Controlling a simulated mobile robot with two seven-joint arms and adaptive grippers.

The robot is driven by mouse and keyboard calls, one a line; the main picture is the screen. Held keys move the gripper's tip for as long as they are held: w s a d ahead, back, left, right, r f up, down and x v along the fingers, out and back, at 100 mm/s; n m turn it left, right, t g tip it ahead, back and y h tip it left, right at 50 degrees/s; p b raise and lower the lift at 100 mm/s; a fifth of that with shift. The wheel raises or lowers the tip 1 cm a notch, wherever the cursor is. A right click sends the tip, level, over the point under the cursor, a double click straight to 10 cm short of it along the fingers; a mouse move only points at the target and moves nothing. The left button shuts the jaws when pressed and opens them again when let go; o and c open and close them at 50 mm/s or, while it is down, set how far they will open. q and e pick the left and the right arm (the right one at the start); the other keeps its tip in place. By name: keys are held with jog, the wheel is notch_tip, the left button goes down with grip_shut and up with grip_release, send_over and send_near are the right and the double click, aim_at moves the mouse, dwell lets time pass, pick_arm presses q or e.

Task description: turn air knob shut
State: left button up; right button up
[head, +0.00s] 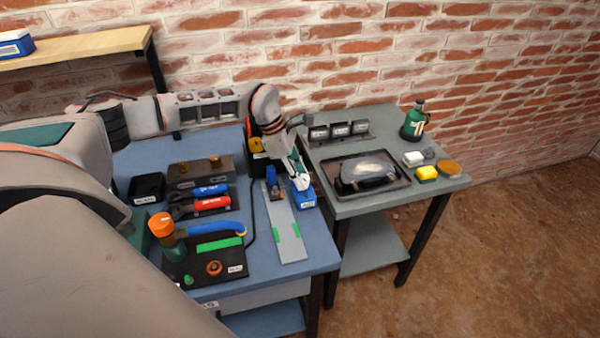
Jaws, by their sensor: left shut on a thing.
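A small blue box (304,198) with a white label stands at the right edge of the blue table. My left arm reaches over the table from the left and bends down to it. My left gripper (300,180) is right on top of the box, shut on what appears to be the air knob there. The fingers hide most of the knob, so its turn angle cannot be told. My right gripper is not in view.
The blue table (316,255) also holds an orange-topped knob post (161,226), a black panel (230,257), red and blue cylinders and a long grey plate (284,222). The grey table (400,195) at right holds a black tray (337,187) and a green bottle (414,122).

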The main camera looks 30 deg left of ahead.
pick_arm(q)
jog(key=m+g, duration=0.1)
jog(key=m, duration=0.2)
jog(key=shift+p, duration=0.3)
jog(key=shift+w+a+m+g, duration=0.1)
jog(key=shift+m+g, duration=0.2)
jog(key=shift+m, duration=0.5)
jog(key=o, duration=1.1)
jog(key=v, duration=1.2)
jog(key=shift+a, duration=0.15)
